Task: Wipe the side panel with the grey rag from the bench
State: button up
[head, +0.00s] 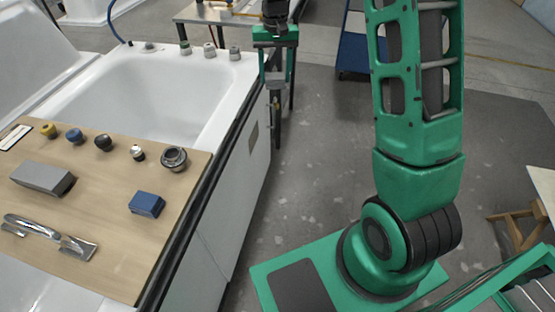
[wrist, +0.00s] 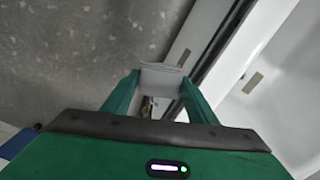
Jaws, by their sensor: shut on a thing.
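My gripper (head: 276,72) hangs by the far end of the tub's outer side, fingers pointing down. It is shut on the grey rag (head: 275,82), which shows as a small pale grey piece between the fingers. In the wrist view the rag (wrist: 161,76) spans the gap between the two green fingertips. I cannot tell whether the rag touches the panel.
A wooden board (head: 100,245) across the tub holds a grey block (head: 43,178), a blue block (head: 147,204), a metal tap (head: 50,234) and several knobs and fittings. Several more fittings stand on the far rim. A bench (head: 225,18) stands behind.

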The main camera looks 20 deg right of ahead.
jog(key=s+f+m+t+y, duration=0.2)
jog(key=f+m+t+y, duration=0.4)
jog(key=f, duration=0.6)
jog(key=s+a+f+m+t+y, duration=0.15)
jog(key=f+m+y, duration=0.25)
jog(key=f+m, duration=0.6)
jog(key=s+f+m+t+y, duration=0.3)
jog(key=f+m+y, duration=0.25)
jog(key=f, duration=0.75)
jog(key=shift+h, duration=0.45)
jog(key=shift+w+x, duration=0.25)
jog(key=shift+x, duration=2.65)
jog(key=shift+x, duration=0.8)
jog(key=shift+w+d, duration=0.15)
